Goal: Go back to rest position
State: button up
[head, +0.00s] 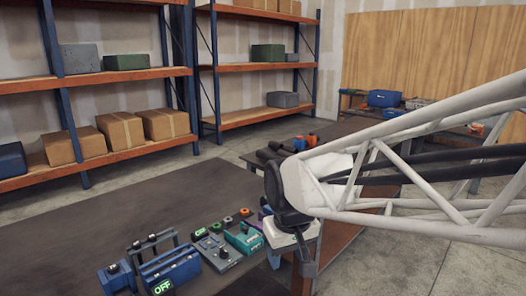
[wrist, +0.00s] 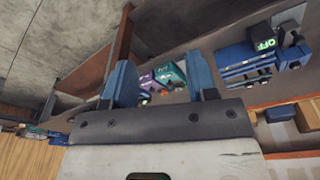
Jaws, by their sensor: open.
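My gripper (wrist: 160,82) shows in the wrist view as two blue fingers held well apart, with nothing between them. In the head view my gripper (head: 305,262) hangs at the end of my white arm, by the right edge of the near dark table (head: 110,222). It is close to the right end of the row of devices there and looks apart from them. Its fingers are mostly hidden in the head view. I cannot make out a flanged pipe for certain.
A blue device (head: 170,268) with a green OFF display, a grey one (head: 218,252) and a teal one (head: 244,240) stand on the near table. Shelves (head: 100,80) stand left. The near table's left part is clear.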

jog(key=s+d+f+m+t, duration=0.1)
jog(key=s+d+m, duration=0.3)
jog(key=s+d, duration=0.9)
jog(key=shift+d, duration=0.25)
jog(key=shift+h, duration=0.3)
dwell(0.6)
